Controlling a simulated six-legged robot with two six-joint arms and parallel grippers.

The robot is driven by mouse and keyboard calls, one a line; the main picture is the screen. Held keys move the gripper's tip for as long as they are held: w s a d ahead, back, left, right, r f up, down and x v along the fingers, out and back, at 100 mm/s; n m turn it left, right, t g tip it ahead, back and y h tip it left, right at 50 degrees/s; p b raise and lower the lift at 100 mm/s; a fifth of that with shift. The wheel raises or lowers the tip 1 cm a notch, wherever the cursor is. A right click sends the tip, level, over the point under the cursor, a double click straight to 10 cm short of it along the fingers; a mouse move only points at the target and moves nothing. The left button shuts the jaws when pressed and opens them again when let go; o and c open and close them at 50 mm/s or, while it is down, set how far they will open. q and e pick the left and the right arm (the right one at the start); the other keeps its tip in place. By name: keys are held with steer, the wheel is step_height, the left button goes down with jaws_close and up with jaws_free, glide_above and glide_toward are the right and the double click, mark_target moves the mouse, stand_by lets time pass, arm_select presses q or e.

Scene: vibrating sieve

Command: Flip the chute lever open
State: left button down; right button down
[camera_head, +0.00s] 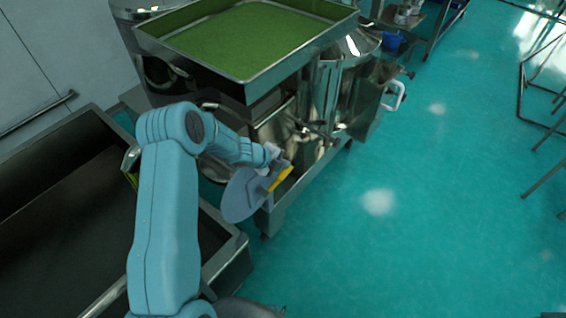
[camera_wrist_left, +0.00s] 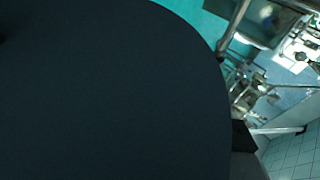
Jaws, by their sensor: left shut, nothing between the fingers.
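The vibrating sieve machine (camera_head: 325,90) stands at the top centre of the head view, shiny metal. A white loop-shaped handle (camera_head: 396,95) sits on its right side, by a metal chute (camera_head: 369,103); it looks like the chute lever. My left gripper (camera_head: 280,178) is in front of the machine's lower frame, left of and nearer than the handle, clearly apart from it. It looks shut and empty, with a yellow part and a grey round plate beside it. In the left wrist view a large dark rounded shape hides most of the scene. My right gripper is not in view.
A metal tray of green material (camera_head: 245,40) tops the machine. A dark metal trough (camera_head: 60,190) lies at the left. A cart with a blue item (camera_head: 392,39) stands at the back. The teal floor on the right is clear, up to metal frames at the far right.

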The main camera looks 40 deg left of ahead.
arm_select(q)
steer(key=p+v, duration=0.2)
steer(key=v, duration=1.4)
steer(key=shift+s, duration=0.15)
steer(key=shift+r, duration=0.1)
steer(key=s+d+f+n+g+h, duration=0.15)
steer(key=d+f, duration=0.25)
steer(key=d, duration=0.7)
steer(key=s+d+f+n+g+h, duration=0.15)
steer(key=d+f, duration=0.25)
steer(key=d, duration=0.8)
steer(key=s+d+f+n+g, duration=0.2)
steer(key=s+d+f+n, duration=0.2)
steer(key=s+d+n, duration=0.2)
steer(key=s+f+n+g+y, duration=0.2)
steer(key=s+f+n, duration=0.1)
steer(key=s+n, duration=0.7)
steer(key=n, duration=0.3)
steer(key=shift+s+a+f+g, duration=0.15)
steer(key=shift+a+f+g, duration=0.15)
steer(key=shift+a, duration=0.1)
